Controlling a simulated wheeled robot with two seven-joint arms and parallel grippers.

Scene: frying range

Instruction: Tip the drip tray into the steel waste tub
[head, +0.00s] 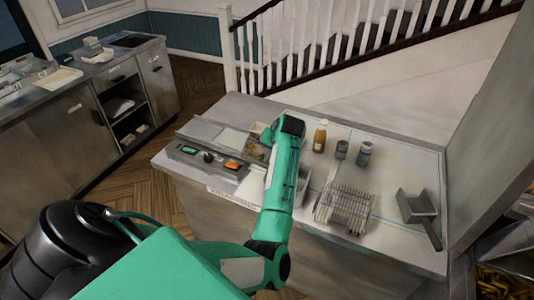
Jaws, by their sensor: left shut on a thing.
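My left arm reaches up across the counter, and its gripper (266,137) is at the fryer's right end, mostly hidden by my own wrist. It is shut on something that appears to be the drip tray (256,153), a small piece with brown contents. Its edges and tilt are unclear. A pale, open-topped container (252,188) shows partly behind my forearm, nearer the counter's front edge. It may be the steel waste tub, but I cannot tell. My right gripper is not in view.
The fryer's control panel (208,158) is left of my gripper. The counter between jars and scoop is clear.

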